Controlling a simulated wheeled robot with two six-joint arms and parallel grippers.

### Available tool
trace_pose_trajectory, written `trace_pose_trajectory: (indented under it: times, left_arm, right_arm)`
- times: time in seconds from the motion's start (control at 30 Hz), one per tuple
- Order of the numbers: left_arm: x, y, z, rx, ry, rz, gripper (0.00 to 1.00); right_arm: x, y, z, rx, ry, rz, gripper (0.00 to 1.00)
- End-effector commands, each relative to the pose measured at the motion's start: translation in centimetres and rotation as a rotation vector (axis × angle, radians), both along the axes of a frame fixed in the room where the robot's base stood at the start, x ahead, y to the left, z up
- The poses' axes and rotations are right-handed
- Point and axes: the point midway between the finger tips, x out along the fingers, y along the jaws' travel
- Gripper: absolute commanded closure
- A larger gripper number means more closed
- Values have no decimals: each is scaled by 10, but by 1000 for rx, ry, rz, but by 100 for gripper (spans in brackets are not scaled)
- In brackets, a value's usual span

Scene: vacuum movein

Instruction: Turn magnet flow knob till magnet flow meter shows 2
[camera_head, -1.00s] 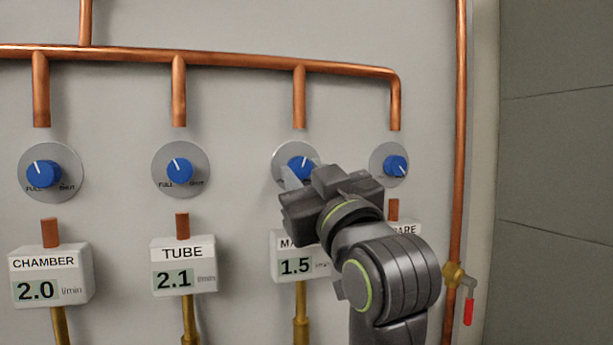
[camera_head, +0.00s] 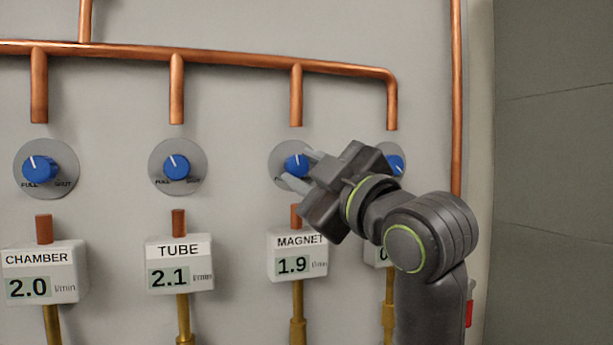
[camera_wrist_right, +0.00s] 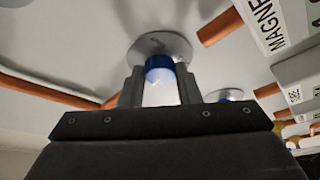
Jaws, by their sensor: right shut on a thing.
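The magnet flow knob (camera_head: 295,164) is blue with a white pointer line, on a round grey plate on the wall. My right gripper (camera_head: 300,170) reaches it from the right, its two fingers shut on either side of the knob. The right wrist view shows the blue knob (camera_wrist_right: 160,68) between the fingers, before its grey plate. The magnet flow meter (camera_head: 297,258) below reads 1.9 l/min. The gripper covers part of the knob's plate and its lettering. My left gripper is not in view.
The tube meter (camera_head: 179,265) reads 2.1 under its blue knob (camera_head: 176,167). The chamber meter (camera_head: 42,275) reads 2.0 under its knob (camera_head: 40,168). The spare knob (camera_head: 396,164) and its meter are partly hidden behind my right arm. A copper pipe (camera_head: 456,90) runs down at the right.

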Motion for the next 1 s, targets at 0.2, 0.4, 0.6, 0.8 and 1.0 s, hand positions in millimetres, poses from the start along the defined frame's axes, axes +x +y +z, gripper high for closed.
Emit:
trace_pose_trajectory:
  times: [0.2,0.4,0.6,0.8,1.0]
  left_arm:
    - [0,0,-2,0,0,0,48]
    - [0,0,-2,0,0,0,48]
    - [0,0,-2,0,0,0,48]
    - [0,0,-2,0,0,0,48]
    - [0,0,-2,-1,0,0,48]
  right_arm:
    - [0,0,0,-40,-12,-1,92]
    - [0,0,0,-45,-14,-1,92]
    - [0,0,0,-44,-13,0,68]
    - [0,0,0,-43,-13,0,48]
    - [0,0,0,-43,-13,1,48]
